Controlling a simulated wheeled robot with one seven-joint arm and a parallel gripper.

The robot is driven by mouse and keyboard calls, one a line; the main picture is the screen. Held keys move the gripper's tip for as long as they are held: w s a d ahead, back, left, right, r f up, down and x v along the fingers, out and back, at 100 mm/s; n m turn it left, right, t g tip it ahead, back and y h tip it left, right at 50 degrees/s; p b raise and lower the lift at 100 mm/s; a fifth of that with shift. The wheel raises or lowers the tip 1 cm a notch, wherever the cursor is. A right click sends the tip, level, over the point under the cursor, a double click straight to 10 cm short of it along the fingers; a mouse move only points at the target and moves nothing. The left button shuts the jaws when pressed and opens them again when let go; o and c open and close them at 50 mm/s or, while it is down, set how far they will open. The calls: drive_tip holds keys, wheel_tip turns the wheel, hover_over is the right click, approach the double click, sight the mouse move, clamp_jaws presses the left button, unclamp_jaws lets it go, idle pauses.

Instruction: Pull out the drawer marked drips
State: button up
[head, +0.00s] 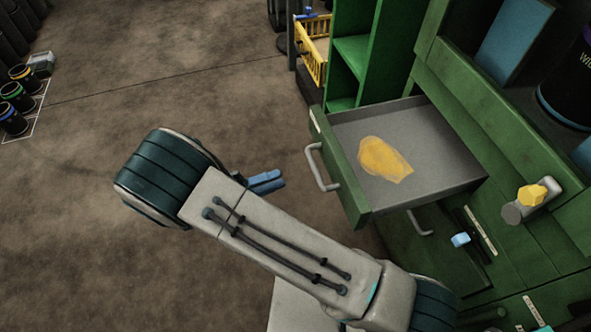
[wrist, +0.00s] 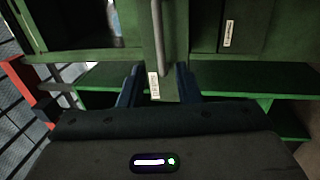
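A green drawer (head: 340,172) stands pulled out of the green cabinet in the head view, with a grey inside and a yellow crumpled piece (head: 384,160) lying in it. Its grey bar handle (head: 319,168) is on the front. My gripper (head: 266,181), with blue fingers, is left of this handle and apart from it. In the wrist view, my gripper (wrist: 157,88) is open and empty, with a drawer front and a grey bar handle (wrist: 157,38) ahead between the fingers. A small white label (wrist: 154,85) is on that front; its writing is too small to read.
A yellow piece (head: 532,195) sits on a bracket at right. A yellow crate (head: 312,55) stands behind. The floor at left is mostly clear, with several dark canisters (head: 17,97) far left.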

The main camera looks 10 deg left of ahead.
drive_tip(key=shift+v, duration=1.65)
drive_tip(key=w+d+r+m+g+y+p, duration=0.3)
drive_tip(key=d+r+g+y+p, duration=0.7)
drive_tip(key=d+r, duration=0.85)
drive_tip(key=s+d+r+m+t+y+p, duration=0.1)
drive_tip(key=d+r+y+p, duration=0.3)
drive_tip(key=r, duration=0.5)
drive_tip(key=s+d+r+m+t+y+p, duration=0.1)
drive_tip(key=s+d+r+t+y+p, duration=0.2)
drive_tip(key=d+r+p, duration=0.3)
wheel_tip(320, 180, up, 4)
drive_tip(key=shift+s+d+f+y+p, duration=0.1)
drive_tip(key=shift+s+d+y+p, duration=0.3)
drive_tip(key=shift+s+y, duration=0.3)
